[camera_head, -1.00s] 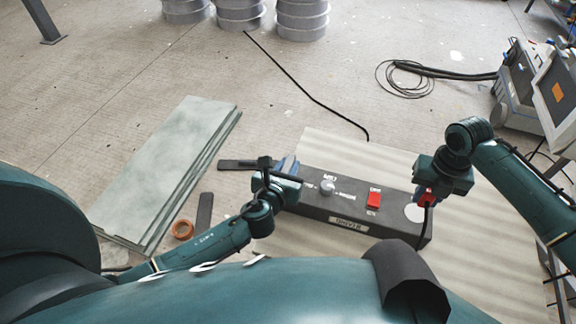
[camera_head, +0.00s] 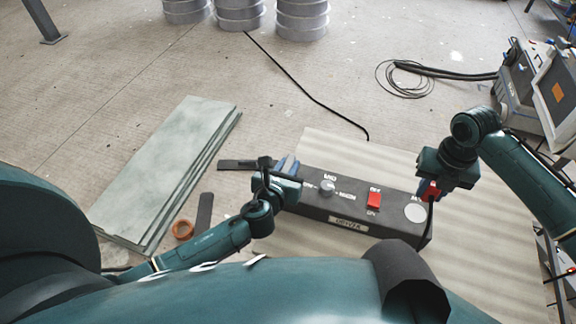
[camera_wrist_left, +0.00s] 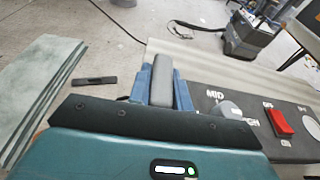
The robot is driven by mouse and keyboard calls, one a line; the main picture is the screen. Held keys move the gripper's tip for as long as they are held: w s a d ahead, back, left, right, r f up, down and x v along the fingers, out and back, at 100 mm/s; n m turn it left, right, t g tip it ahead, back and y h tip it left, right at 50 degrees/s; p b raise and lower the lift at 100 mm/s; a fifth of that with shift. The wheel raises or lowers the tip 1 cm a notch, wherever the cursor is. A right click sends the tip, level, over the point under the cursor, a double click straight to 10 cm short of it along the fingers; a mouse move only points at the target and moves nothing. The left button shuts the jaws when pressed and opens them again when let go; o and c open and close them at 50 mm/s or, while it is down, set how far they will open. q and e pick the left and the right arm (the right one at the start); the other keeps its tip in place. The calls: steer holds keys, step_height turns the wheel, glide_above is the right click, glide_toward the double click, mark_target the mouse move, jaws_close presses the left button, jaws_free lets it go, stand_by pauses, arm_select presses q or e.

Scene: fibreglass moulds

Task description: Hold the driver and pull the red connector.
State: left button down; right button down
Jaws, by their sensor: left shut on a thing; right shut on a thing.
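The driver (camera_head: 335,208) is a long dark box lying on a pale sheet, with a grey knob (camera_head: 327,187), a red rocker switch (camera_head: 374,200) and a light round disc on top. My left gripper (camera_head: 287,166) is at the driver's left end; in the left wrist view its blue fingers are shut on a grey rounded piece (camera_wrist_left: 164,82), which seems to belong to the driver. My right gripper (camera_head: 432,184) is shut on the red connector (camera_head: 431,191) above and beside the driver's right end. A black cable hangs from the connector; its lower end is hidden.
Pale stacked boards (camera_head: 165,165) lie at the left, with an orange ring (camera_head: 182,229) and dark flat strips beside them. Grey drums (camera_head: 302,18) stand at the back. Equipment (camera_head: 520,75) stands at the right. The floor behind the driver is mostly clear, crossed by a black cable.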

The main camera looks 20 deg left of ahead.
steer(key=shift+r, duration=2.15)
arm_select(q)
steer(key=c, duration=1.2)
jaws_free()
steer(key=shift+s, duration=0.1)
steer(key=v, duration=1.2)
